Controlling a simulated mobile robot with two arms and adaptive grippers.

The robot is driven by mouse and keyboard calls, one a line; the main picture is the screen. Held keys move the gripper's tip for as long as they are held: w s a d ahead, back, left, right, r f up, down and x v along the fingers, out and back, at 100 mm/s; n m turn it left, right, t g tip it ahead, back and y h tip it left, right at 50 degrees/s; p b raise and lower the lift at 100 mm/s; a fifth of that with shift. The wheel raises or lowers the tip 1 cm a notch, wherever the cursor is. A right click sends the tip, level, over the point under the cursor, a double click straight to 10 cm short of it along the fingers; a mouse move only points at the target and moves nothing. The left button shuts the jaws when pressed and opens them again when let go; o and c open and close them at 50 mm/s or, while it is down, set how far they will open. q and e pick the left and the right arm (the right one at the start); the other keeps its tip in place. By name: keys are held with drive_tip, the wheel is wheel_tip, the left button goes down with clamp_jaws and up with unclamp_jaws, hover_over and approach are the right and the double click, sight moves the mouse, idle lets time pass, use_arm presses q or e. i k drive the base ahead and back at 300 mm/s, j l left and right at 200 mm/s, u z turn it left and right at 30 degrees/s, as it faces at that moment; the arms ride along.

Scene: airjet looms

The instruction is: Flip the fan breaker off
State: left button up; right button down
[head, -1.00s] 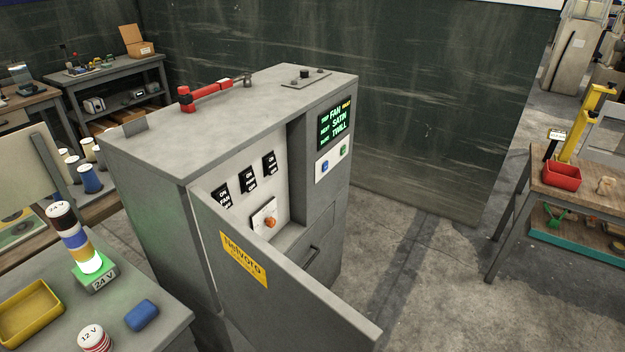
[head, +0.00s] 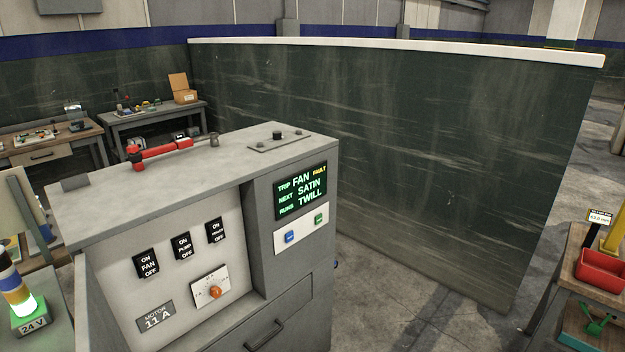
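The fan breaker (head: 147,264) is the leftmost of three black breakers on the pale panel inside the grey cabinet (head: 120,203). It is marked ON above, FAN in the middle and OFF below; I cannot tell its lever position. The pump breaker (head: 182,246) and a third breaker (head: 215,231) sit to its right. Below them is a dial with an orange knob (head: 215,292) and a "MOTOR 11 A" plate (head: 155,317). The cabinet's screen (head: 301,190) reads TRIP FAN, NEXT SATIN, RUNS TWILL, with FAULT in yellow. Neither of my grippers shows.
A red-handled tool (head: 165,152) lies on the cabinet top. A blue button (head: 290,237) and a green button (head: 319,219) sit below the screen. A lit stack lamp (head: 22,305) stands at left. A bench with a red bin (head: 603,268) is at right. Floor right of the cabinet is clear.

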sight(147, 264)
drive_tip(key=i+u, duration=0.5)
drive_tip(key=i+l+u, duration=0.25)
drive_tip(key=u, duration=0.25)
